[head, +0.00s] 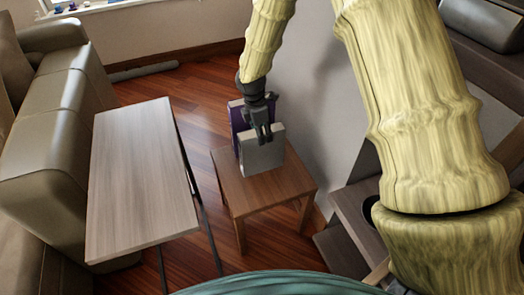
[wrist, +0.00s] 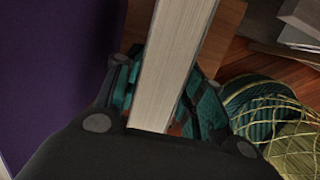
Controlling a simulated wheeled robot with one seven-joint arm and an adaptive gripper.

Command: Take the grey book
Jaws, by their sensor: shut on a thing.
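The grey book (head: 262,152) is upright over the small brown table (head: 285,190) in the head view. My gripper (head: 265,130) comes down from above and is shut on its top part. In the wrist view, the pale page edge of the grey book (wrist: 172,60) runs between my fingers. A purple book (head: 237,116) stands upright just behind the grey one; its purple cover fills the left of the wrist view (wrist: 50,70). I cannot tell whether the grey book's lower edge touches the tabletop.
A long light wood table (head: 143,175) stands to the left, beside a beige sofa (head: 60,125). A grey wall (head: 318,85) rises close to the right of the small table. Dark shelving (head: 490,75) is at the far right.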

